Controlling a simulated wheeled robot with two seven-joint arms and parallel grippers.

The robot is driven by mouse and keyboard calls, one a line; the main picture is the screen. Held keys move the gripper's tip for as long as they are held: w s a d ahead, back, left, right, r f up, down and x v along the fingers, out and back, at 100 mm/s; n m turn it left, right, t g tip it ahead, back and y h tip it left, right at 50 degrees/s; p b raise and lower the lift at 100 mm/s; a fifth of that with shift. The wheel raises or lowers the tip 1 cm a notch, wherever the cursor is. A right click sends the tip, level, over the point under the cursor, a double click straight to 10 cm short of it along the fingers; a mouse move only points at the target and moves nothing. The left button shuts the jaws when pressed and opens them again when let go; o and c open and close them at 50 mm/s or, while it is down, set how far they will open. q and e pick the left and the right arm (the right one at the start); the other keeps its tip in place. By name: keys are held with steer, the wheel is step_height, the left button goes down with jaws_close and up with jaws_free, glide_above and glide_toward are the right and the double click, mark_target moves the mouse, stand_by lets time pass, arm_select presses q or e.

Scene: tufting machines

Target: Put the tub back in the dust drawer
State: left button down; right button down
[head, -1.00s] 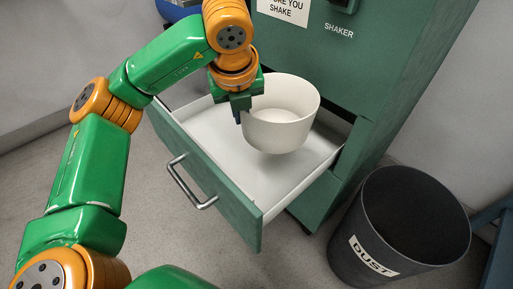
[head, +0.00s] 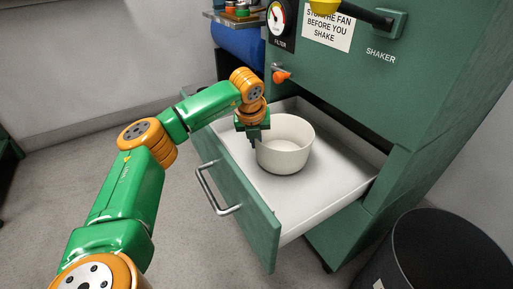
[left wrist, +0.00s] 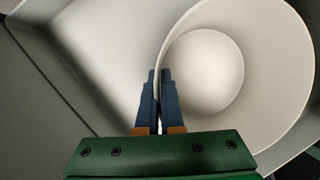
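The cream-white round tub (head: 284,158) is upright inside the open dust drawer (head: 330,188), toward its left and back. It looks to be on or very close to the drawer floor; I cannot tell if it touches. My left gripper (head: 253,143) is at the tub's left wall. In the left wrist view, the blue fingers (left wrist: 161,75) are closed with the tub's thin wall (left wrist: 178,42) between them. The tub's inside looks empty. My right gripper is not in view.
The drawer's green front (head: 238,205) with its metal handle (head: 217,192) faces me. A dark dust bin (head: 440,255) stands on the floor at the lower right. The green machine cabinet (head: 370,90) rises behind the drawer, with an orange knob (head: 282,76) above it.

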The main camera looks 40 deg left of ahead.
arm_select(q)
steer(key=shift+f, duration=0.6)
steer(key=c, duration=1.1)
jaws_free()
steer(key=shift+o, duration=0.2)
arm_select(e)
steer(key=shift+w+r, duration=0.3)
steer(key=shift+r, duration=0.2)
